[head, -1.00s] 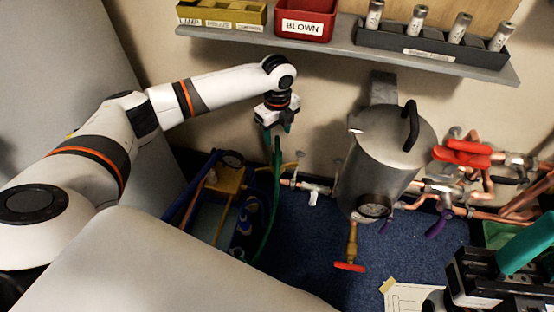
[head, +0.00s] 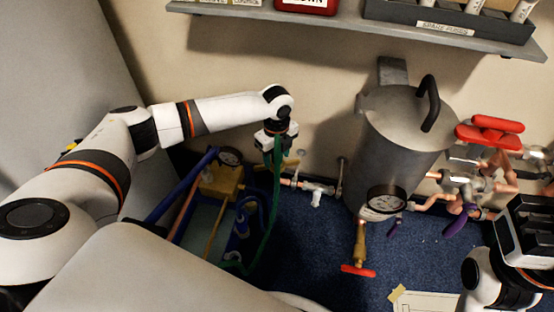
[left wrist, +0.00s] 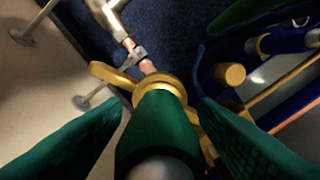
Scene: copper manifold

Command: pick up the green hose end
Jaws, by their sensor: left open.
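The near part of the end is grey and blurred.
A grey tank (head: 395,150) with a gauge and copper pipes (head: 430,200) stand to the right. A shelf (head: 350,38) is above. Blue floor (head: 310,245) is clear in the middle.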

